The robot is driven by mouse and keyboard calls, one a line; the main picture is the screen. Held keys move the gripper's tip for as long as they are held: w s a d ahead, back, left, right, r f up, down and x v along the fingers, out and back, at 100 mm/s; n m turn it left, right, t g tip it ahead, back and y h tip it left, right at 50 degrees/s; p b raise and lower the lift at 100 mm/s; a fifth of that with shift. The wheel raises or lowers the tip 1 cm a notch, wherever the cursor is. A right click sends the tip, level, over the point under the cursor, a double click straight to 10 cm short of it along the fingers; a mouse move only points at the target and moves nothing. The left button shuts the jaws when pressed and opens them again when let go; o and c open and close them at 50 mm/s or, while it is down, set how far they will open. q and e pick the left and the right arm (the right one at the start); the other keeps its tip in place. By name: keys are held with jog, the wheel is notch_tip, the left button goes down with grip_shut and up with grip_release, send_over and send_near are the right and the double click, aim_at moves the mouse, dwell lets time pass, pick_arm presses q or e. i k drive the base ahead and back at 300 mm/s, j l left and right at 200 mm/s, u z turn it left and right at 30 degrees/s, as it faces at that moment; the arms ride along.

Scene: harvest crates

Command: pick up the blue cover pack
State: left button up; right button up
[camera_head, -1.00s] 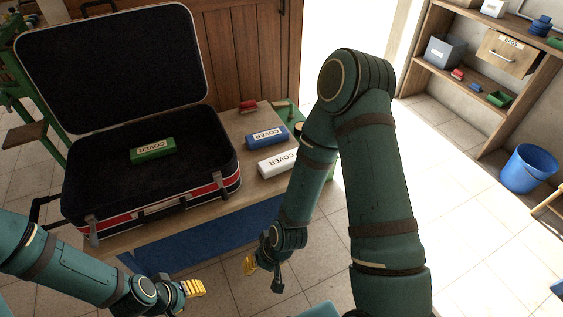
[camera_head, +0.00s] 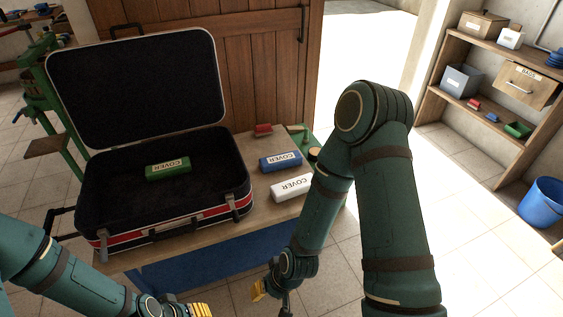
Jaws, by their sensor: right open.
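The blue cover pack (camera_head: 281,161) lies on the wooden table (camera_head: 262,222), right of the open suitcase (camera_head: 160,222). A white cover pack (camera_head: 292,187) lies just in front of it. A green cover pack (camera_head: 168,168) lies inside the suitcase. My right gripper (camera_head: 259,291) is low in front of the table, apart from the packs; its yellow fingertips show and it is open and empty. My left gripper (camera_head: 201,310) is at the bottom edge, partly cut off. Its yellow fingertips show, but its opening cannot be made out.
A small red item (camera_head: 263,130) lies behind the blue pack, and a green item (camera_head: 304,138) stands at the table's far right. My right arm passes close to the table's right edge. A shelf (camera_head: 470,108) and a blue bucket (camera_head: 541,202) stand right.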

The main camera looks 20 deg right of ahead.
aim_at(269, 164)
jog(key=i+l+z, duration=0.35)
jog(key=l, duration=0.2)
jog(key=i+l+z, duration=0.35)
jog(key=i, duration=0.2)
jog(key=i+l+z, duration=0.35)
jog(key=i, duration=0.2)
